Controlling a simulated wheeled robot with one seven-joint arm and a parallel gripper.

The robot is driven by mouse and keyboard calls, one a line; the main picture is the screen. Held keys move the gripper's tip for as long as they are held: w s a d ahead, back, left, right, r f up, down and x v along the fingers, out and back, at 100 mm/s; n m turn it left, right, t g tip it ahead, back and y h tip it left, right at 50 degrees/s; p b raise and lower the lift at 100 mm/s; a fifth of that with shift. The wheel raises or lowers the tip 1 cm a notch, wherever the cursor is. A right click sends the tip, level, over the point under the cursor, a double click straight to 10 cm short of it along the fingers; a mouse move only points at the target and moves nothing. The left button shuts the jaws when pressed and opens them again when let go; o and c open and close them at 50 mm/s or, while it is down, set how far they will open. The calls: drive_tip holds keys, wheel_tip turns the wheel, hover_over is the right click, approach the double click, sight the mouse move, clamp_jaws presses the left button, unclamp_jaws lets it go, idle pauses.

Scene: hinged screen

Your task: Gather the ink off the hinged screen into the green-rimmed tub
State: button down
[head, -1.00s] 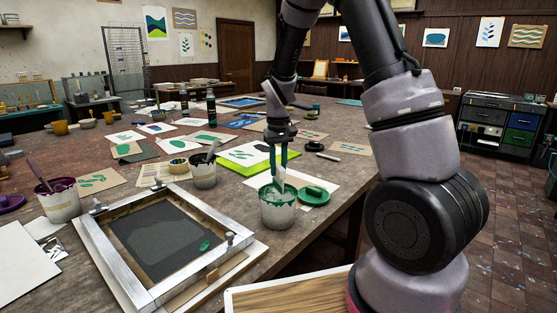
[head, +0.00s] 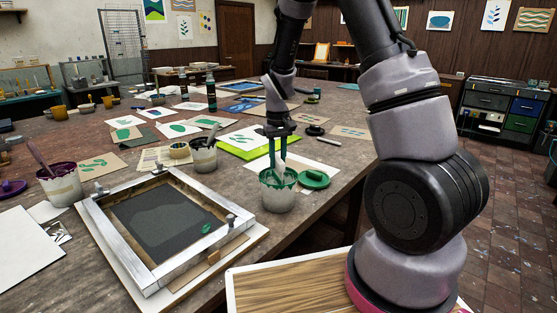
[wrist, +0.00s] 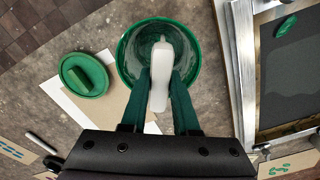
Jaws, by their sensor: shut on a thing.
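The green-rimmed tub (head: 278,196) stands on the table beside the hinged screen; its inside is coated with green ink. My gripper (head: 277,165) is over its mouth, shut on a pale-handled tool. In the wrist view the tool's handle (wrist: 160,75) lies between the green fingers, its upper end over the tub (wrist: 125,65). The tool's working end cannot be made out. The hinged screen (head: 150,275) lies flat with its silvery frame and dark mesh. A small green ink blob (head: 206,228) sits on its near right part and also shows in the wrist view (wrist: 287,25).
A round green lid (head: 313,179) lies right of the tub. A grey pot (head: 204,155) with a tool stands behind the screen, and a purple-rimmed pot (head: 60,183) stands to its left. Prints, cards and bottles cover the table beyond. The table's edge runs close on the right.

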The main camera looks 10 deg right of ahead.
drive_tip(key=shift+s+a, duration=0.2)
drive_tip(key=shift+a, duration=1.2)
idle(0.4)
drive_tip(key=shift+d+r, duration=0.1)
drive_tip(key=shift+d, duration=0.2)
wheel_tip(320, 180, up, 7)
idle(0.7)
idle(0.4)
